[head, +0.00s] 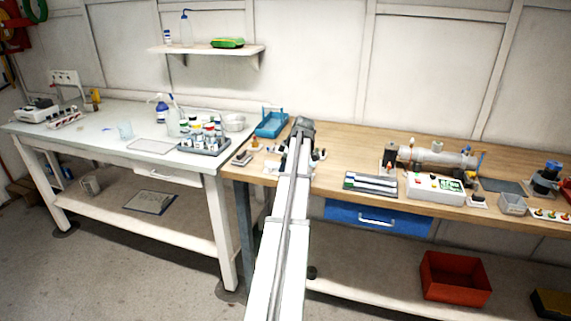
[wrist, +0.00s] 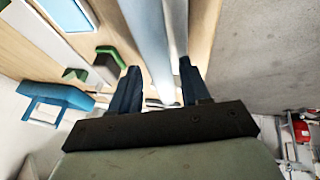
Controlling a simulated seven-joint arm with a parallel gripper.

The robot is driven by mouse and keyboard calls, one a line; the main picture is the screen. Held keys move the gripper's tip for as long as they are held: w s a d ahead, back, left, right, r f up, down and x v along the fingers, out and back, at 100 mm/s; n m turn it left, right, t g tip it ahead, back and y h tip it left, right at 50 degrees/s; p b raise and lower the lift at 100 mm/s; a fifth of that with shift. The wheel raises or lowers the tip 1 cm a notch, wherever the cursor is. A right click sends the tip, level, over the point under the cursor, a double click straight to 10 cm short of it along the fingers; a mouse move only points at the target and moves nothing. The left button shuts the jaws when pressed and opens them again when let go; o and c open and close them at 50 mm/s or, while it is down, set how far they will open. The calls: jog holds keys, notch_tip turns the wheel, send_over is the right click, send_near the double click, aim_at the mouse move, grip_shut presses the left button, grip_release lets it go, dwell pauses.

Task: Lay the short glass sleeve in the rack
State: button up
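My gripper (wrist: 158,64) shows in the wrist view with its two dark blue fingers spread apart. A long pale bluish bar (wrist: 150,35) runs between and beyond the fingertips, with wood visible beside it. I cannot tell whether it is the short glass sleeve, and I see no finger closed on it. In the head view my arm reaches over the wooden bench and hides the gripper's fingers. A low dark holder with white strips and a green end (head: 372,183) lies on the bench right of my arm; it may be the rack. No sleeve is clearly recognisable there.
Right of the holder are a white control box (head: 435,188) and a horizontal cylinder (head: 437,157). A blue tray (head: 272,124) stands left of my arm and also shows in the wrist view (wrist: 55,96).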

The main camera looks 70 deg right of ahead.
jog(key=shift+o, duration=0.4)
jog(key=shift+r, duration=0.3)
jog(key=v, duration=1.2)
jog(key=shift+r, duration=0.3)
